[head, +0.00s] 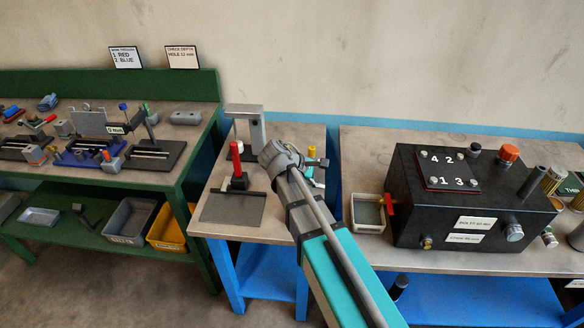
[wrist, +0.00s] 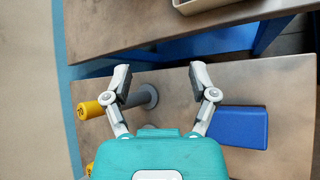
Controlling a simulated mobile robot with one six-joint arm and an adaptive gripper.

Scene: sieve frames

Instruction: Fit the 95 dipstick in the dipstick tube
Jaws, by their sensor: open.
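My gripper (wrist: 158,82) is open and empty in the wrist view. In the head view its end (head: 318,163) is over the narrow middle bench. A yellow-capped piece (wrist: 90,112) with a grey shaft and a round grey flange lies across the picture behind the left finger; the mark on its cap is too small to read surely. Part of a second yellow piece (wrist: 90,168) shows at the lower left, mostly hidden by my gripper body. In the head view a yellow top (head: 311,152) stands beside my gripper. I cannot tell surely which piece is the 95 dipstick or which part is the dipstick tube.
A blue block (wrist: 238,127) lies right of the fingers. A black box (head: 415,215) with a dark tilted tube (head: 532,181), knobs and labels stands on the right bench, beside a small tray (head: 366,228). A red-handled clamp (head: 237,165) is on the middle bench. A gap separates the benches.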

